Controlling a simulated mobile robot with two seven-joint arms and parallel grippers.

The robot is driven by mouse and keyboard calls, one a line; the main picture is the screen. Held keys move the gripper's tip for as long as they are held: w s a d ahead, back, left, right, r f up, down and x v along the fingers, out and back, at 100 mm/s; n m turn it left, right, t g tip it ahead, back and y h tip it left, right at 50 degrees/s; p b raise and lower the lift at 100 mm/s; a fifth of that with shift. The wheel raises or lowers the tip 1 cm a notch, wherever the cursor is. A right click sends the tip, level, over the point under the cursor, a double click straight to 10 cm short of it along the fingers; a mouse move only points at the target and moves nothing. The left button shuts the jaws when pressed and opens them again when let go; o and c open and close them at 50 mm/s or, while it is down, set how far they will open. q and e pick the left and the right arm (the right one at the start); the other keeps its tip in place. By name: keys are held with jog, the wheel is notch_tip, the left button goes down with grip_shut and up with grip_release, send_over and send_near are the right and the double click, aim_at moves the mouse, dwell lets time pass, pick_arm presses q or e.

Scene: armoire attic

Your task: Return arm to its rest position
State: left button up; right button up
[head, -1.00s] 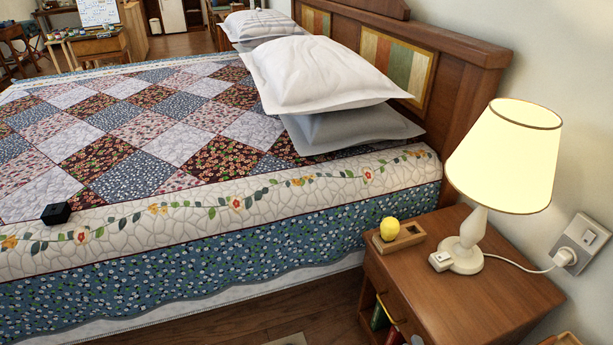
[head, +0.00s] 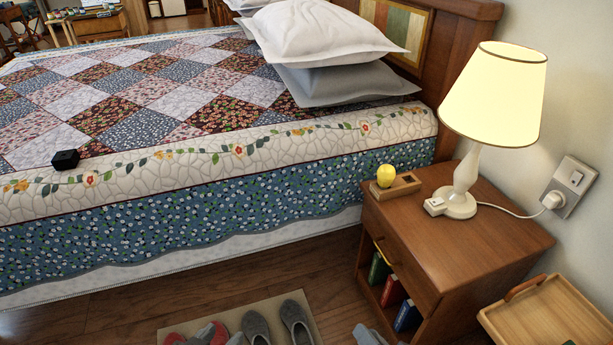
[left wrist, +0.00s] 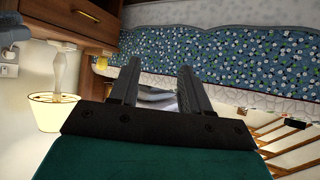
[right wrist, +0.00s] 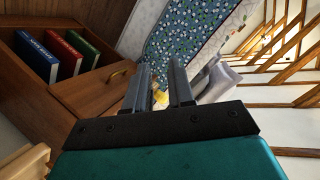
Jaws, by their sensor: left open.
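Neither of my arms shows in the head view. In the left wrist view my left gripper (left wrist: 158,72) is open, its two dark fingers apart. The blue flowered bed cover lies beyond it, and a greyish shape shows behind the gap. In the right wrist view my right gripper (right wrist: 161,66) has its fingers apart, with a narrower gap. A small yellow thing (right wrist: 160,98) shows in or behind that gap; I cannot tell what it is or how far off.
The nightstand (head: 490,245) bears a lit lamp (head: 495,92) and a yellow ball-like thing (head: 385,172) on a wooden block. A wooden tray (head: 550,315) stands in front. The bed (head: 180,225) fills the left. Slippers (head: 257,328) lie on a mat (head: 235,318).

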pick_arm(q)
notch_tip(320, 180, up, 9)
jog(key=s+a+y+p, duration=0.1)
jog(key=s+a+p, duration=0.1)
jog(key=p, duration=1.3)
jog(key=shift+a+r, duration=0.15)
jog(key=shift+a, duration=0.3)
pick_arm(e)
jog(key=s+d+r+n+h, duration=0.1)
jog(key=s+d+r+n, duration=0.1)
jog(key=r, duration=0.4)
jog(key=s+d+r+n+g+h, duration=0.1)
jog(key=s+d+r+n+h, duration=0.1)
jog(key=r+n, duration=0.3)
notch_tip(320, 180, up, 2)
jog(key=shift+d+r+n, duration=0.25)
jog(key=shift+d+n, duration=0.05)
jog(key=shift+d, duration=0.6)
